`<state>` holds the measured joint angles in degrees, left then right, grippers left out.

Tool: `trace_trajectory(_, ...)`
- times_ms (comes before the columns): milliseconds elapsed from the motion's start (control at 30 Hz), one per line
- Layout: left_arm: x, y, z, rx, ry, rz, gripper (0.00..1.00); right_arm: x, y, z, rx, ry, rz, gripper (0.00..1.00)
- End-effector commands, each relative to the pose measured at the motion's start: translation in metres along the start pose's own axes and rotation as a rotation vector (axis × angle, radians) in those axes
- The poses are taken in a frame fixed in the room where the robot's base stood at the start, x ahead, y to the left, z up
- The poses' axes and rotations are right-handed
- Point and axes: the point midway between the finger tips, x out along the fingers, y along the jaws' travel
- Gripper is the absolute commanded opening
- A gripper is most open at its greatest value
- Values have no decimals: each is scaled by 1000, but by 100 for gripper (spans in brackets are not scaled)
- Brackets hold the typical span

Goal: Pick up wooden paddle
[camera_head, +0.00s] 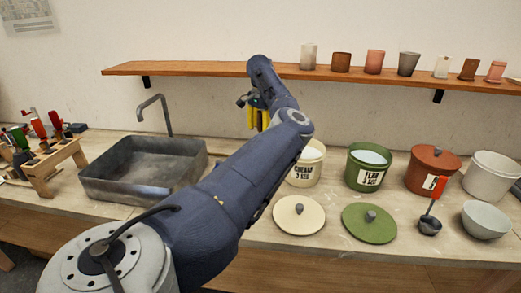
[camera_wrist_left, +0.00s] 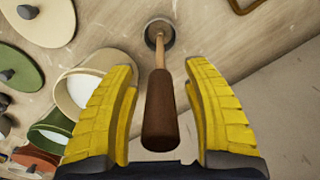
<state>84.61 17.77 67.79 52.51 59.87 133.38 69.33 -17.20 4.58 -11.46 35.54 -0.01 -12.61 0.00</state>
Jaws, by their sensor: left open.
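The wooden paddle shows in the left wrist view as a dark brown handle (camera_wrist_left: 160,112) with a thinner, lighter wooden shaft. Its far end meets a small round grey rim (camera_wrist_left: 160,32); I cannot tell how it sits there. My left gripper (camera_wrist_left: 160,115) is open, with its yellow fingers on either side of the handle and a gap on both sides. In the head view the left gripper (camera_head: 258,118) is over the back of the counter, near the wall. The paddle is hidden behind my arm in that view.
A cream bucket (camera_head: 306,170), green bucket (camera_head: 366,170) and red-brown pot (camera_head: 430,170) stand right of my arm. A cream lid (camera_head: 299,215) and green lid (camera_head: 369,224) lie in front. A grey sink (camera_head: 140,168) is left. A wooden shelf (camera_head: 200,68) with cups runs above.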

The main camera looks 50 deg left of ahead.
Motion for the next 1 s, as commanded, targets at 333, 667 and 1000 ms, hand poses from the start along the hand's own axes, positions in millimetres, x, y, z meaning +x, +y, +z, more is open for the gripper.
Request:
trace_trajectory(333, 0, 0, 0, 0, 0, 0, 29, 0, 0, 0, 0, 0, 0, 44)
trace_trajectory(667, 0, 0, 0, 0, 0, 0, 0, 0, 0, 0, 0, 0, 0, 44)
trace_trajectory(1000, -1, 0, 0, -1, 1, 0, 0, 0, 0, 0, 0, 0, 0, 44)
